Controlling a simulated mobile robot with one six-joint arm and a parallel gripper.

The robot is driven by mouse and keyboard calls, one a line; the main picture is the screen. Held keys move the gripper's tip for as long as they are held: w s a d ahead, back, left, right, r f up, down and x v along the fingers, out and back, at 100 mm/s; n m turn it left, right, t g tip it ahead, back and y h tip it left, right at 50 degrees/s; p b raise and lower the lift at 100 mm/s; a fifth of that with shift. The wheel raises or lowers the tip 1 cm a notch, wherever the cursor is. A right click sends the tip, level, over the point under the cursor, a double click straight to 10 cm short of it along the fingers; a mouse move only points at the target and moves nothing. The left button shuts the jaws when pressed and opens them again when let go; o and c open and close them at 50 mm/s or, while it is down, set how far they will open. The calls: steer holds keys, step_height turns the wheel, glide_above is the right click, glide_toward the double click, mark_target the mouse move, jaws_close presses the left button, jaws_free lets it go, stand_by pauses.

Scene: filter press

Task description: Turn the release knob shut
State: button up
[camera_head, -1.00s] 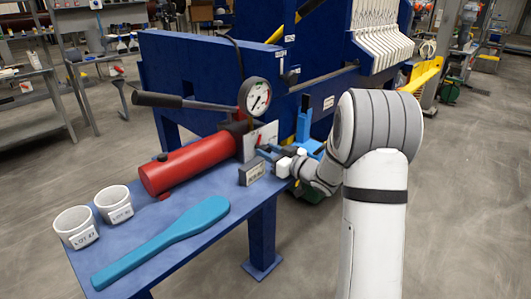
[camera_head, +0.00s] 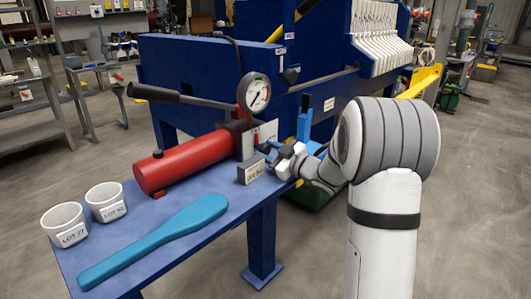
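The red hydraulic hand pump (camera_head: 185,163) lies on the blue table, with its black lever handle (camera_head: 156,94) raised above it. A round pressure gauge (camera_head: 254,92) stands over the pump's right end. My gripper (camera_head: 271,155) is at that end, below the gauge, in front of a pale plate (camera_head: 266,132). A small dark part (camera_head: 263,148) shows at my fingertips; it may be the release knob, but it is too small to be sure. I cannot tell whether my fingers touch it or are closed on it.
A small grey labelled block (camera_head: 251,170) stands on the table (camera_head: 217,180) just below my gripper. A teal paddle (camera_head: 155,240) lies along the front. Two white labelled cups (camera_head: 106,201) stand at the left. The blue press frame (camera_head: 190,65) rises behind the pump.

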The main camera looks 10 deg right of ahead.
steer(key=shift+o, duration=0.3)
steer(key=shift+s+d, duration=0.15)
steer(key=p+v, duration=0.1)
steer(key=v, duration=0.6)
steer(key=shift+s+d, duration=0.1)
steer(key=shift+d, duration=0.05)
steer(key=s+d+r+m+g+h+p, duration=0.25)
steer(key=s+r+m+h+p, duration=0.45)
steer(key=r+h+p, duration=0.45)
steer(key=s+a+r+m+g+p, duration=0.1)
steer(key=s+a+g+p, duration=0.3)
steer(key=s, duration=0.8)
steer(key=s+a+r+m+g+p, duration=0.1)
steer(key=s+a+m+g+p, duration=0.2)
steer(key=s, duration=0.9)
steer(key=shift+a+r+m+g+y+p, duration=0.15)
steer(key=shift+a+m+g+y+p, duration=0.3)
steer(key=shift+g, duration=0.8)
